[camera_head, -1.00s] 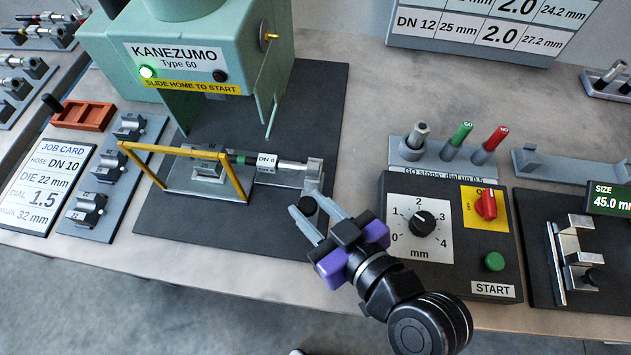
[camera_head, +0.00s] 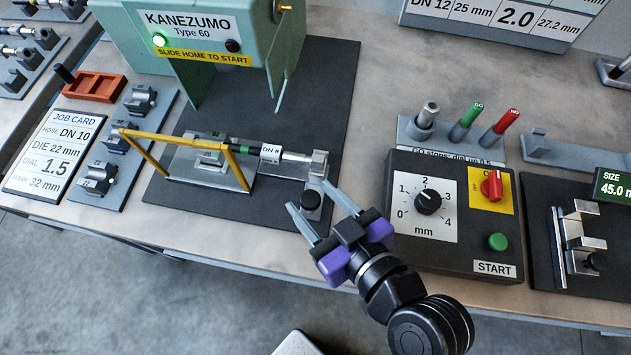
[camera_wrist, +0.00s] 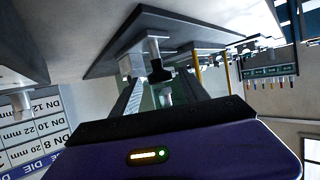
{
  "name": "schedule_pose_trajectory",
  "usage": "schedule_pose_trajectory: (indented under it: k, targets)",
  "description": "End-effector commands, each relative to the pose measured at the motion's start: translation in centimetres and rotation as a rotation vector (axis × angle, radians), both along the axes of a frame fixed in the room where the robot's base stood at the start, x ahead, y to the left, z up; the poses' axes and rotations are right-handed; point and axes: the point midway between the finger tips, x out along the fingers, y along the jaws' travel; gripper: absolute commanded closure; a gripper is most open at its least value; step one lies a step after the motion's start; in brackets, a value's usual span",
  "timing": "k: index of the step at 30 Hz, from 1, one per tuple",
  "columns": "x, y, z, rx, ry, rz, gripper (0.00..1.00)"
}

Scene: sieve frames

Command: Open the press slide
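The press slide is the flat metal plate (camera_head: 205,172) in front of the green press (camera_head: 205,50), with a yellow bar frame (camera_head: 175,142) over it. A fitting tagged DN 8 (camera_head: 270,153) lies along it and reaches to a grey end block (camera_head: 318,165) at the right. A black knob (camera_head: 311,200) sits at the front of that block. My gripper (camera_head: 309,195) is open, its two fingers on either side of the knob, with gaps visible. The wrist view shows the knob (camera_wrist: 160,74) between the fingers; contact cannot be told.
The control box (camera_head: 450,225) with dial and START button stands close right of my gripper. Gauge plugs (camera_head: 465,120) stand behind it. Die blocks (camera_head: 120,140) and the job card (camera_head: 55,152) lie at left. The bench's front edge is just below the slide.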

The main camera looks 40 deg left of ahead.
Motion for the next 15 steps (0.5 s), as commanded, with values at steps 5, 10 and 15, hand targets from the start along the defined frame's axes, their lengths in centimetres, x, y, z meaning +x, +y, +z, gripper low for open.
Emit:
schedule_pose_trajectory:
  k: [5,10,15]
  targets:
    - [0.0,-0.1,0.0,0.000,0.000,0.001,0.47]
    - [-0.3,-1.6,0.6,0.001,0.000,-0.002,0.47]
    - [-0.9,-4.2,1.6,0.001,-0.001,-0.004,0.47]
